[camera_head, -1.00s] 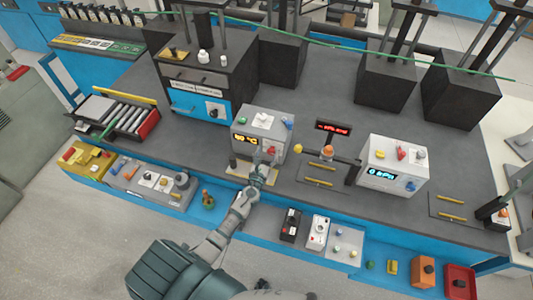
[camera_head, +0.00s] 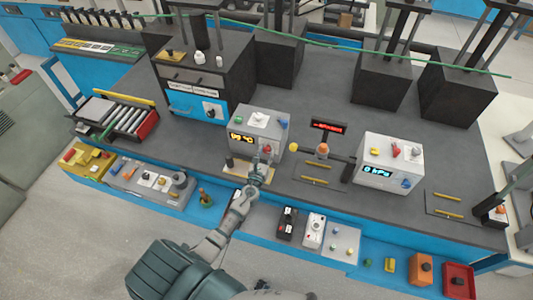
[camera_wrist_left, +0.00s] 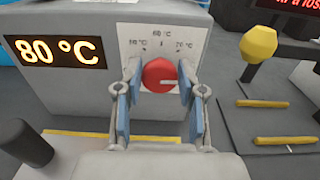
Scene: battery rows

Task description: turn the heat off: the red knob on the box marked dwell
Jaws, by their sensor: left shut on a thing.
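The red knob (camera_wrist_left: 160,76) is on the front of a grey box (camera_wrist_left: 60,85), under a small white dial plate with temperature marks. The box also shows in the head view (camera_head: 272,122). Its orange display (camera_wrist_left: 57,51) reads 80 °C in the left wrist view. A white pointer line on the knob points right. My left gripper (camera_wrist_left: 158,92) has its blue-padded fingers on both sides of the knob and is shut on it. In the head view my left gripper (camera_head: 259,172) is at the box's front. No dwell label is readable. My right gripper is not in view.
A yellow knob (camera_wrist_left: 259,43) on a post stands right of the box. A white box (camera_head: 388,160) reading hPa stands farther right. A dark cylinder (camera_wrist_left: 25,143) stands at the left front. Yellow bars (camera_head: 314,180) lie on the bench to the right.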

